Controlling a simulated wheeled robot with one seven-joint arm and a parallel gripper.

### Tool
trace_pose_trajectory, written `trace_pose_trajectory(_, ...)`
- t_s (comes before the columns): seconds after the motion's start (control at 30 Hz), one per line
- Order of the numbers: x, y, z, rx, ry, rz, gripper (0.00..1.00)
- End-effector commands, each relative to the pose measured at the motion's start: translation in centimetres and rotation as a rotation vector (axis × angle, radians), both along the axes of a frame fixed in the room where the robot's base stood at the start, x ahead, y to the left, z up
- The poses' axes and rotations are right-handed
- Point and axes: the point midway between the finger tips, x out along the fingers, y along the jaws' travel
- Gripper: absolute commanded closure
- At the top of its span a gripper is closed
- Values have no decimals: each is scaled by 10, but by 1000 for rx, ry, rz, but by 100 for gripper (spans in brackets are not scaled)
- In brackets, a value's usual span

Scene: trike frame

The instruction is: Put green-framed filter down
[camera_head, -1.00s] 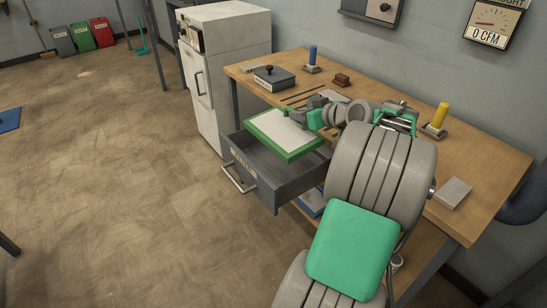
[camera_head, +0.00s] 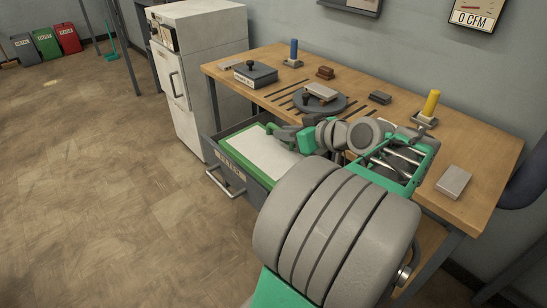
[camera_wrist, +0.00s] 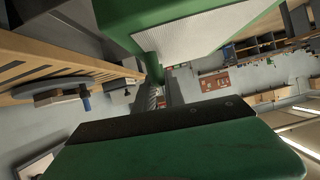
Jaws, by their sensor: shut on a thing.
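The green-framed filter (camera_head: 258,156) has a white panel inside a green border. It lies roughly flat at the open grey drawer (camera_head: 232,173) under the workbench, its near edge just behind the drawer front. I cannot tell whether it touches the drawer floor. My gripper (camera_head: 287,135) is shut on the filter's far right edge. In the wrist view, the filter's pale mesh and green frame (camera_wrist: 147,45) fill the top, and a broad green finger of my gripper crosses the bottom.
The wooden workbench (camera_head: 485,205) bears a round grey plate (camera_head: 330,106), a dark box (camera_head: 255,75), blue-handled (camera_head: 294,50) and yellow-handled (camera_head: 431,103) tools, and a grey block (camera_head: 454,181). A white cabinet (camera_head: 225,50) stands beside the bench.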

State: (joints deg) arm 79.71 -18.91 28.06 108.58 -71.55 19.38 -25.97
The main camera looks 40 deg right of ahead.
Motion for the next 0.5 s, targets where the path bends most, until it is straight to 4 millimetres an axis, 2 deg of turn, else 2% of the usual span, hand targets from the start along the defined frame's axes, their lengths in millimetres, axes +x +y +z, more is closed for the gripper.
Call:
trace_pose_trajectory(0.1,7,-4,-7,5,0,2,100)
trace_pose_trajectory(0.37,67,-45,-41,4,1,2,100)
trace_pose_trajectory(0.5,88,-60,-69,7,1,0,100)
